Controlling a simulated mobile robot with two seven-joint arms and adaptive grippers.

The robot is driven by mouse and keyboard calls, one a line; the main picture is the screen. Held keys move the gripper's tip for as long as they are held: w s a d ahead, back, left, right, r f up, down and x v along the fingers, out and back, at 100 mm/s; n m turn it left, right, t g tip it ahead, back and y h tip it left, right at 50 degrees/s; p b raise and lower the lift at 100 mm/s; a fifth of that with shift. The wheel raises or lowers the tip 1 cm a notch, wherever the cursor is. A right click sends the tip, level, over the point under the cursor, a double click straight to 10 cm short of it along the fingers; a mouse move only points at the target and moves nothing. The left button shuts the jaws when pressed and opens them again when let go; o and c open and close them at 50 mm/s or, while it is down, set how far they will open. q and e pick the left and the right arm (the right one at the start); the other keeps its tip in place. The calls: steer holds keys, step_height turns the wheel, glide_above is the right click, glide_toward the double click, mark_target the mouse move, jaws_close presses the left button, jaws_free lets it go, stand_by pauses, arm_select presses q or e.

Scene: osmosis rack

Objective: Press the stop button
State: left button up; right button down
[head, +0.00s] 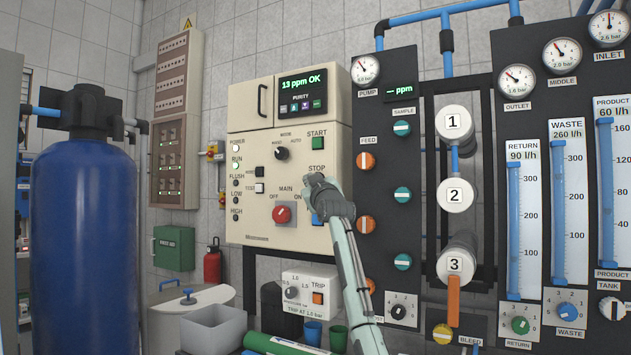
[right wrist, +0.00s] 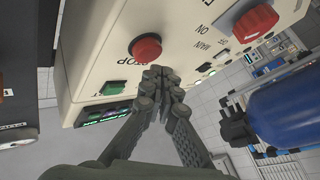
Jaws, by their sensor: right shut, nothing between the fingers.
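The cream control cabinet (head: 255,215) carries the STOP label (head: 316,169) right of centre. In the head view my right gripper (head: 313,183) is just below that label and hides the stop button. In the right wrist view the round red stop button (right wrist: 145,47) shows whole, beside the STOP lettering. My right gripper (right wrist: 158,80) is shut and empty, its fingertips just below the button in that picture. They do not cover it; whether they touch the panel I cannot tell. My left gripper is in neither view.
The red MAIN switch (head: 283,214) is left of my gripper; the green START button (head: 318,143) is above it. A blue tank (head: 85,225) stands at the left. A black panel with valves and gauges (head: 384,110) is close on the right. Containers stand below the cabinet.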

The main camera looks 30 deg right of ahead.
steer(key=shift+d, duration=0.1)
steer(key=shift+w+d, duration=0.2)
steer(key=shift+d, duration=0.05)
steer(key=shift+w+d, duration=0.25)
steer(key=shift+d, duration=0.2)
stand_by(0.7)
steer(key=shift+a, duration=0.1)
steer(key=shift+s+a+b, duration=0.4)
steer(key=shift+s+a, duration=0.05)
steer(key=shift+a, duration=0.25)
steer(key=s+a, duration=0.1)
steer(key=a+b, duration=0.1)
steer(key=a, duration=0.1)
steer(key=s+a+b, duration=0.1)
steer(key=shift+s+a, duration=0.15)
steer(key=shift+s, duration=0.15)
